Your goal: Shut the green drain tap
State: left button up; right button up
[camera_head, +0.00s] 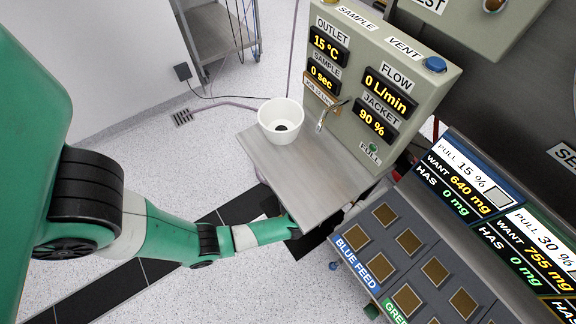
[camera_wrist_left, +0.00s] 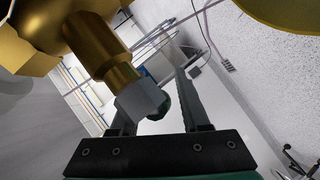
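In the left wrist view, a brass pipe fitting (camera_wrist_left: 108,62) with a pale grey hexagonal end (camera_wrist_left: 141,101) slants down in front of my left gripper (camera_wrist_left: 160,100). A dark green piece (camera_wrist_left: 160,104), which looks like the drain tap's handle, shows partly behind the hexagonal end, between the two fingers. The fingers stand apart; I cannot tell whether either touches it. The fitting hides part of the left finger. In the head view, my left gripper (camera_head: 292,230) is at the steel shelf's front edge, its fingertips mostly hidden. The tap does not show there. My right gripper is in neither view.
A feed rack (camera_head: 400,262) stands to the right. The floor to the left is open.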

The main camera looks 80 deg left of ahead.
pick_arm(q)
jog(key=shift+s, duration=0.2)
jog(key=shift+w, duration=0.1)
jog(key=shift+d+r, duration=0.25)
jog(key=shift+d, duration=0.1)
jog(key=p+v, duration=0.4)
jog(key=v, duration=0.6)
jog(key=shift+d, duration=0.4)
